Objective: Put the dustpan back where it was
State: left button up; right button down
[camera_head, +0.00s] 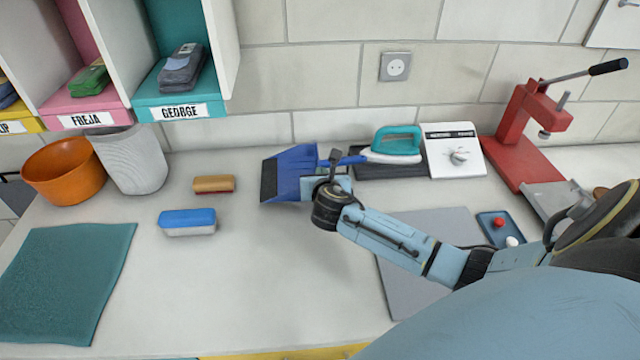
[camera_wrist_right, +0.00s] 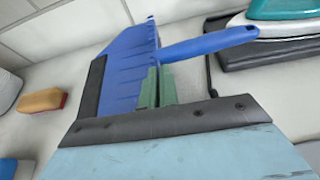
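The blue dustpan (camera_head: 291,172) with a dark front lip is at the back middle of the worktop, its handle pointing right toward the iron. It also shows in the right wrist view (camera_wrist_right: 128,62), tilted, with its handle running right. My right gripper (camera_head: 332,178) is at the base of the handle. Its green fingers (camera_wrist_right: 158,86) are close together and appear shut on the dustpan there. The exact contact is partly hidden, and I cannot tell whether the pan touches the worktop. My left gripper is not in view.
A teal iron (camera_head: 398,140) on a dark pad and a white control box (camera_head: 454,150) stand right of the dustpan. A brush (camera_head: 214,184) and a blue-white block (camera_head: 188,222) lie left. A red press (camera_head: 530,125) stands right. The front middle worktop is clear.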

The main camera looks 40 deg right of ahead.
notch_tip(320, 180, down, 3)
jog(key=shift+r+b, duration=0.15)
jog(key=shift+b, duration=0.2)
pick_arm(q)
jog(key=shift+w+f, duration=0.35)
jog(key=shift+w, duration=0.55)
pick_arm(e)
jog(key=c, duration=2.1)
grip_release()
jog(key=shift+f, duration=0.25)
jog(key=o, duration=0.4)
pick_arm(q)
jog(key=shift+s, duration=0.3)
